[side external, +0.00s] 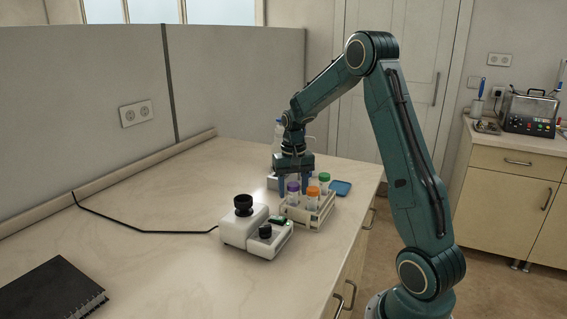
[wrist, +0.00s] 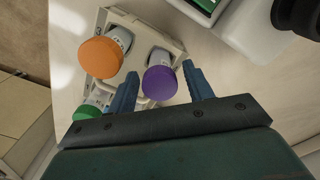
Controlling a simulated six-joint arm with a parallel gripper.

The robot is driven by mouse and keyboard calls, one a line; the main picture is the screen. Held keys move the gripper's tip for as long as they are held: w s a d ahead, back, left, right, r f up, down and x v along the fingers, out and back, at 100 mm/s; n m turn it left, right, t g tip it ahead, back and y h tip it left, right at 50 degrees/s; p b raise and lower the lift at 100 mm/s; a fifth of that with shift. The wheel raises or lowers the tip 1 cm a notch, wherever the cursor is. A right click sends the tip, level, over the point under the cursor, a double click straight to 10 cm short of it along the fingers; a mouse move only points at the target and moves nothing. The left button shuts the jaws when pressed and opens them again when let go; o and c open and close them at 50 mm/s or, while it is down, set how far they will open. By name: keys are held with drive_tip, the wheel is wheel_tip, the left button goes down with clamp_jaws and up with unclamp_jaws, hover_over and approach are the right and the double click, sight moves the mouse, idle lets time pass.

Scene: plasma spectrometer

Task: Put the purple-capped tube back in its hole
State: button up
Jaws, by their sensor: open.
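The purple-capped tube (side external: 293,188) stands upright at the left end of the white rack (side external: 301,221); its lower part is hidden, so I cannot tell how deep it sits. My gripper (side external: 294,190) is over it, pointing down, jaws open. In the wrist view the purple cap (wrist: 160,82) lies between the two open fingers (wrist: 160,70), with a small gap to each side.
An orange-capped tube (side external: 313,192) and a green-capped tube (side external: 325,178) stand close by in the rack. The white spectrometer (side external: 240,228) with black knobs is left of the rack. A blue item (side external: 341,188) lies behind right. The table's left side is clear apart from a cable and a black notebook (side external: 50,290).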

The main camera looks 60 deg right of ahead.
wheel_tip(320, 180, up, 11)
drive_tip(key=shift+r, duration=0.2)
idle(0.3)
idle(0.5)
drive_tip(key=s+a+r+n+t, duration=0.1)
drive_tip(key=s+a+r+n, duration=0.15)
drive_tip(key=a, duration=0.55)
drive_tip(key=s+a+r+n+t, duration=0.15)
drive_tip(key=s+a+r, duration=0.25)
drive_tip(key=a, duration=0.4)
drive_tip(key=s+a+f+n+t, duration=0.3)
drive_tip(key=s+a+n, duration=0.2)
drive_tip(key=s+a, duration=0.4)
drive_tip(key=s, duration=0.3)
drive_tip(key=shift+s+a+n, duration=0.15)
drive_tip(key=shift+a+n, duration=0.15)
drive_tip(key=shift+a, duration=0.1)
